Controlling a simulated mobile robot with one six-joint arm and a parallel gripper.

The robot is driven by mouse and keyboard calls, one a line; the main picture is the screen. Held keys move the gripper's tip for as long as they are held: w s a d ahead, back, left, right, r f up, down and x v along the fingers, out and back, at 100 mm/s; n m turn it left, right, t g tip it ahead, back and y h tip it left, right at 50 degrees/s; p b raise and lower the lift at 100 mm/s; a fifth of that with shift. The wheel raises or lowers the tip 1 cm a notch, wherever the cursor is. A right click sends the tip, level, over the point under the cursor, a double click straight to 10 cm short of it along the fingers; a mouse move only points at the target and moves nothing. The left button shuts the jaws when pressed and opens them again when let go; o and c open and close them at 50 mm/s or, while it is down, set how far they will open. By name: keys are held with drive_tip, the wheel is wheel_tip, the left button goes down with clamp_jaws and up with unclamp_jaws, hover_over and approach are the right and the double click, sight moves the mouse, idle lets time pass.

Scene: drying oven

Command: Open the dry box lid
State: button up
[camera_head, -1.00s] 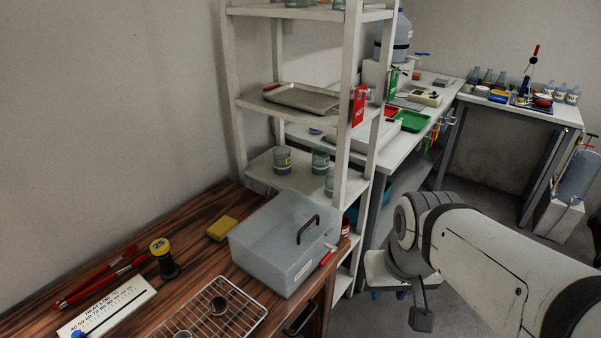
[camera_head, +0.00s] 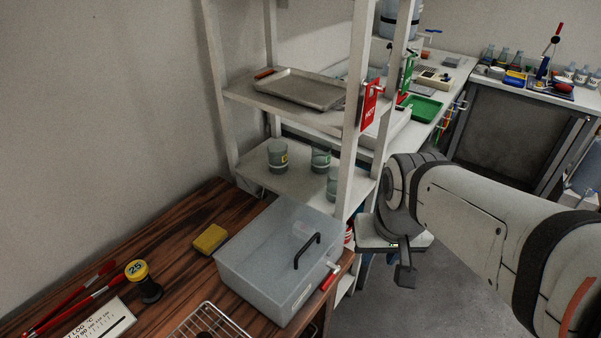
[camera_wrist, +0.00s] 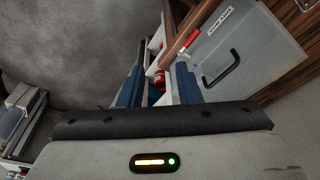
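The dry box (camera_head: 270,265) is a translucent grey box on the wooden bench, with its lid closed. A black handle (camera_head: 307,251) sits on the lid, and a red-tipped latch (camera_head: 330,277) shows on its right side. In the wrist view the box (camera_wrist: 255,62) is at the upper right with its black handle (camera_wrist: 222,69). My gripper (camera_wrist: 160,82) is open, its two blue fingers apart with nothing held between them. It is away from the box, to its left in the wrist view. In the head view my arm is right of the box and the fingers are hidden.
A white shelf rack (camera_head: 355,120) with a tray and beakers stands behind the box. A yellow sponge (camera_head: 209,238), a black weight with a yellow top (camera_head: 143,282) and a wire rack (camera_head: 207,322) are on the bench. Floor (camera_head: 425,285) is clear right of the bench.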

drive_tip(key=w+a+r+m+g+p, duration=0.2)
drive_tip(key=w+a+m+p, duration=0.2)
drive_tip(key=w+a, duration=0.35)
drive_tip(key=m+g+h+p, duration=0.2)
drive_tip(key=m+p, duration=0.1)
approach(305, 246)
drive_tip(key=x, duration=0.7)
drive_tip(key=shift+s+f+p, duration=0.1)
drive_tip(key=shift+f+p, duration=0.2)
drive_tip(key=shift+p, duration=0.1)
clamp_jaws()
